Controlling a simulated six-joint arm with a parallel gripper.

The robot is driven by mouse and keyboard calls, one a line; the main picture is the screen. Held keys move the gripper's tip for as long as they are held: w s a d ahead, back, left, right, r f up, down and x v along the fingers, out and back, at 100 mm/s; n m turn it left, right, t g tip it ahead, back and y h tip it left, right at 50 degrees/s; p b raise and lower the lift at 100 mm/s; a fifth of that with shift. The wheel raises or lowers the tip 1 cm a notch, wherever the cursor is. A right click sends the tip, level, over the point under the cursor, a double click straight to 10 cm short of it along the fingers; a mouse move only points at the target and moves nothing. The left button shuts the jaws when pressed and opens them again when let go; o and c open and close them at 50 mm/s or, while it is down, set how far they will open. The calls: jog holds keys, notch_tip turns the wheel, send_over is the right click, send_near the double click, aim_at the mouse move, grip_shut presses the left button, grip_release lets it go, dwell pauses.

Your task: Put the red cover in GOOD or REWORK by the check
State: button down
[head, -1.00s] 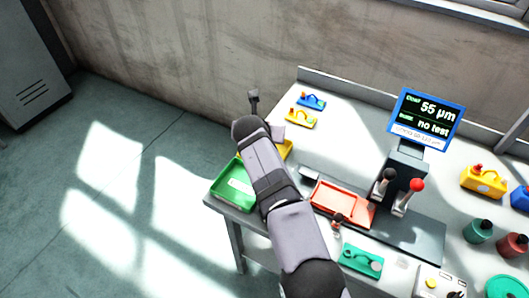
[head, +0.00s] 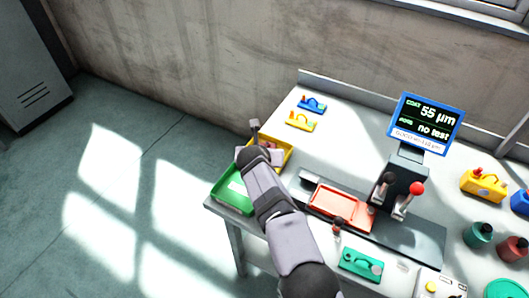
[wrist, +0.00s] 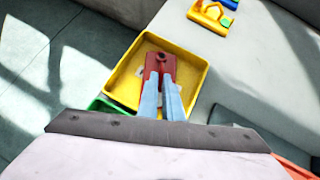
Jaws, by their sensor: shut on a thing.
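The red cover (wrist: 158,64) is between the fingers of my gripper (wrist: 161,85) in the wrist view, over the inside of a yellow tray (wrist: 196,70). I cannot tell whether it touches the tray floor. In the head view my arm hides the cover and the fingers. The yellow tray (head: 286,143) stands behind the green tray (head: 226,199) at the table's left end. Their labels are not readable. The gauge screen (head: 428,120) shows 55 µm on its coat line and "no test" below; the small bottom line is hard to read.
An orange-red tray (head: 340,204) lies by the gauge stand, with a black-knobbed and a red-knobbed lever (head: 403,205). A teal part (head: 362,263) sits in front. Blue (head: 312,104) and yellow (head: 300,121) parts lie behind. Yellow and blue housings and several jars stand at right.

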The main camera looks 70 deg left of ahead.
jog(key=shift+r, duration=0.1)
jog(key=c, duration=1.9)
grip_release()
jog(key=shift+s+d+r, duration=0.2)
jog(key=shift+d+r, duration=0.15)
jog(key=shift+r, duration=0.15)
jog(key=shift+b+v, duration=1.1)
jog(key=shift+v, duration=4.25)
